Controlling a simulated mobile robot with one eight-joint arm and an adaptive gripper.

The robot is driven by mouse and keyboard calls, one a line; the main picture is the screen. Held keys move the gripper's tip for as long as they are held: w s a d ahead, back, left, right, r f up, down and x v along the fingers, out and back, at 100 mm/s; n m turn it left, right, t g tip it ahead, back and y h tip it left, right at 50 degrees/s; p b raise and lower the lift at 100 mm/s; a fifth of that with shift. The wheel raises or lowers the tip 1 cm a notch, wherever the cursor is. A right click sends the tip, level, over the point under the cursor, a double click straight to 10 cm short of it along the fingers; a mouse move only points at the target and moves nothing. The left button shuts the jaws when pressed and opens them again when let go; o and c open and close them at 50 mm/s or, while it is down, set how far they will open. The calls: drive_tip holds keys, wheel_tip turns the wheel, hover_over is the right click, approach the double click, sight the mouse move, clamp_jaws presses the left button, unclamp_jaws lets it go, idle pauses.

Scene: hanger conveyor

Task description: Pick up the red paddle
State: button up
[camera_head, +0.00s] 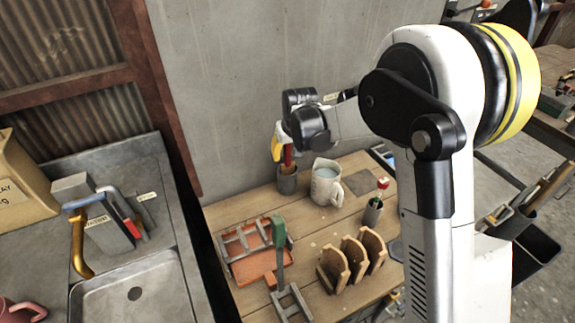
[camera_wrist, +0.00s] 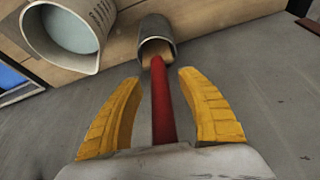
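The red paddle (camera_wrist: 162,105) stands in a dark grey cup (camera_wrist: 157,32), its red handle sticking out and its tan lower end inside. In the head view the paddle (camera_head: 288,155) shows as a narrow red strip above the cup (camera_head: 287,184) at the back of the wooden table. My gripper (camera_wrist: 159,76) is open, with one yellow finger on each side of the red handle and a gap on both sides. In the head view my gripper (camera_head: 279,150) hangs over the cup, and my arm partly hides it.
A pale jug (camera_head: 325,185) stands just right of the cup. Another cup (camera_head: 373,211) with a red-and-white item, a wooden rack (camera_head: 350,262), an orange tray (camera_head: 255,268) and a green-handled tool (camera_head: 280,240) sit nearer the front. A grey wall (camera_head: 240,90) rises close behind.

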clamp_jaws()
